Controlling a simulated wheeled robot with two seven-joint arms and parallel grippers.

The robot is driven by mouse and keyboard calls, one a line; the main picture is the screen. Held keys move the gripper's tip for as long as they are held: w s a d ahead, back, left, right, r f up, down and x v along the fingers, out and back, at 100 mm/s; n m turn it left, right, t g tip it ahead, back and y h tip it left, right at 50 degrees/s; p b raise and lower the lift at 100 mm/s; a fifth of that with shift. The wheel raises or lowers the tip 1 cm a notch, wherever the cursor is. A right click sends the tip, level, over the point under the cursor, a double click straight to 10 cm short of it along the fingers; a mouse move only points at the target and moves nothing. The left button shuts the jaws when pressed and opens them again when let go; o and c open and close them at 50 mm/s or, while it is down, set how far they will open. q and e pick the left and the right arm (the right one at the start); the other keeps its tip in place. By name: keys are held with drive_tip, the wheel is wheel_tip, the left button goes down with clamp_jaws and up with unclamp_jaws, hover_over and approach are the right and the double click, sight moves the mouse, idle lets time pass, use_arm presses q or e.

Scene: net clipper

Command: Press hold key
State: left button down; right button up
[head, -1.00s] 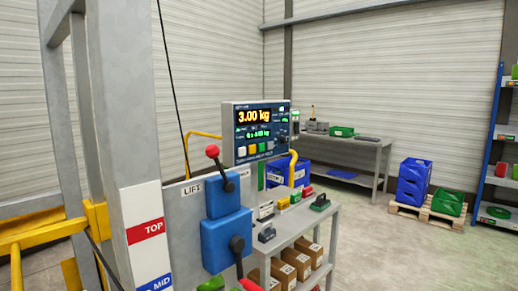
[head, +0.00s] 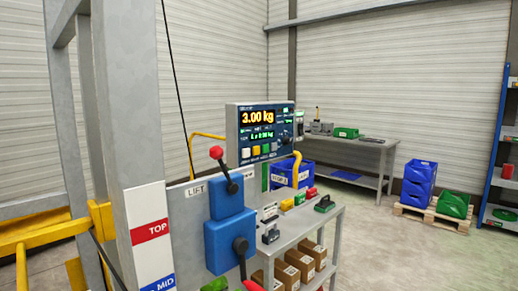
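A scale display panel (head: 266,131) stands above the bench in the middle of the head view. Its screen reads 3.00 kg in orange digits, with a smaller green line below. A row of small keys (head: 261,150) in white, yellow, green and other colours runs along its lower edge. The key labels are too small to read, so I cannot tell which one is the hold key. Neither of my grippers shows in the head view.
A grey post with TOP and MID labels (head: 150,232) and blue lever boxes (head: 229,228) with red-knobbed levers stand at the left. A grey bench (head: 325,229) holds small tools, with boxes below. Blue and green crates (head: 418,185) sit on a pallet. Open floor lies at the right.

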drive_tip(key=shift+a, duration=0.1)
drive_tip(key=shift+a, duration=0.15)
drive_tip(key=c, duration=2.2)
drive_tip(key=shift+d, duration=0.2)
